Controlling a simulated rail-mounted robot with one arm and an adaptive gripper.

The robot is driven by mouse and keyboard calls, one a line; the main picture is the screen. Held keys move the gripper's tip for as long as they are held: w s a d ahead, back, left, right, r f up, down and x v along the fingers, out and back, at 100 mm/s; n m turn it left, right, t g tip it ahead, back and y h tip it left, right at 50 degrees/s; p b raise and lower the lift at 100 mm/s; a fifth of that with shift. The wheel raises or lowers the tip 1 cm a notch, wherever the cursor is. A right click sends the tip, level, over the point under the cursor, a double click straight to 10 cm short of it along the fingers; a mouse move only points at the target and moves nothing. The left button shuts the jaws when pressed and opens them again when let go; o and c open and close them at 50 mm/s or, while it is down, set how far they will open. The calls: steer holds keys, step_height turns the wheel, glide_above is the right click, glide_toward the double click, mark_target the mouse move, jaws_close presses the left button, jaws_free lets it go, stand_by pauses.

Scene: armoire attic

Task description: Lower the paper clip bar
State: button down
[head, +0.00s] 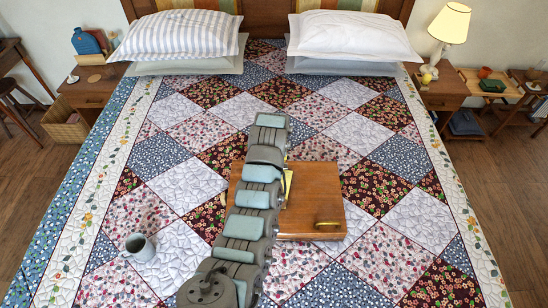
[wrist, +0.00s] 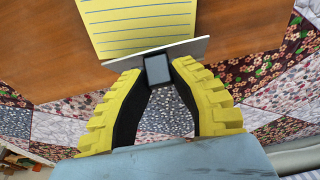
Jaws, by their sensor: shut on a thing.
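The paper clip bar (wrist: 190,47) is a thin pale strip, slightly slanted, in the wrist view. It crosses the lower edge of a yellow lined paper pad (wrist: 135,22). A small dark grey block (wrist: 157,68) sits against the middle of the bar. My gripper (wrist: 159,71), with yellow ridged fingers, is shut on this block, one dark fingertip on each side. The pad lies over a brown wooden board (wrist: 240,25), which also shows in the head view (head: 316,190) on the bed. My arm hides the bar, my fingers and the board's middle-left part there.
The patchwork quilt (head: 350,275) spreads around the board. A grey mug (head: 139,247) stands on it at lower left. A brass handle (head: 328,224) is at the board's front right. Pillows (head: 355,38) lie at the head of the bed, with nightstands either side.

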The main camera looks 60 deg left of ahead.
steer(key=shift+s+d+f+t+y, duration=0.1)
steer(key=shift+d+f+t+y, duration=0.15)
steer(key=shift+y, duration=0.25)
steer(key=shift+d+f+t+y, duration=0.15)
steer(key=shift+d+t+y, duration=0.1)
steer(key=shift+y, duration=0.15)
steer(key=y+b, duration=0.1)
steer(key=d+f+t+y+b, duration=0.1)
steer(key=b, duration=0.1)
steer(key=shift+s+f+y, duration=0.2)
steer(key=shift+s+y, duration=0.1)
steer(key=shift+s, duration=0.05)
steer(key=shift+s+d+f+t+y+b, duration=0.15)
steer(key=shift+t+y+b, duration=0.35)
steer(key=shift+y+b, duration=0.55)
steer(key=shift+b, duration=0.35)
steer(key=c, duration=0.9)
jaws_free()
